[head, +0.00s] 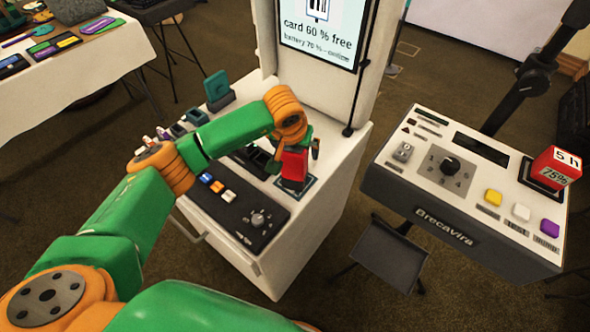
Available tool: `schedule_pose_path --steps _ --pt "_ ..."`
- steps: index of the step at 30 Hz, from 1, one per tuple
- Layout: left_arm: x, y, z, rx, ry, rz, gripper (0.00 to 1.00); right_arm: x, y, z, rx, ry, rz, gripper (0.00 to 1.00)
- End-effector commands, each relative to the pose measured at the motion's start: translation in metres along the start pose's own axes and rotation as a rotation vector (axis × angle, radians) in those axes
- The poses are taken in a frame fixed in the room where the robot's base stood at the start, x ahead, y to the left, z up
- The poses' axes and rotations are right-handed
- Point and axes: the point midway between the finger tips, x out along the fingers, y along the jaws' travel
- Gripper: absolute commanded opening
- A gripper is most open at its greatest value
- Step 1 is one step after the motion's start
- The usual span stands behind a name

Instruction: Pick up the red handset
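The red handset (294,166) stands upright on a small dark base with a teal edge, at the right end of the white cabinet's top. My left arm reaches in from the left and its gripper (295,155) points down over the handset. One dark finger shows on the right side of the handset, seemingly a little apart from it. The other side is partly hidden by the wrist and dark parts behind. The gripper looks open around the handset; contact cannot be made out. My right gripper is not in view.
The white cabinet (300,238) carries a dark control panel (232,207), a teal block (218,88) and an upright screen (322,30). At right, a console (410,203) holds buttons, a knob and a red display box (555,167). A cluttered table (105,62) stands at upper left.

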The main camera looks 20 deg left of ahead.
Motion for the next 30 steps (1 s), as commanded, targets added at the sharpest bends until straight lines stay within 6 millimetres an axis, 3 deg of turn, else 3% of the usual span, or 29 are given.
schedule_pose_path --steps 1,9,11,23,26,30 --pt "0.0 0.0 0.0 0.0 0.0 0.0 0.86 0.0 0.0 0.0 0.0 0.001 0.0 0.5" --pt "0.0 0.0 0.0 -0.001 0.0 0.0 0.14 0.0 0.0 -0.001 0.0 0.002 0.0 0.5" --pt "0.0 0.0 0.0 -0.001 0.0 0.001 0.0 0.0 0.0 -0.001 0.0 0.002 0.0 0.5" --pt "-0.004 0.0 -0.003 -0.001 0.004 0.001 0.0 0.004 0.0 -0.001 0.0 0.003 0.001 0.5" --pt "-0.014 0.0 -0.007 -0.001 0.007 0.001 0.0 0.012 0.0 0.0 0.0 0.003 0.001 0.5" --pt "-0.049 -0.013 -0.009 -0.001 0.009 -0.001 0.0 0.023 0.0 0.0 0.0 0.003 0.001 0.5"
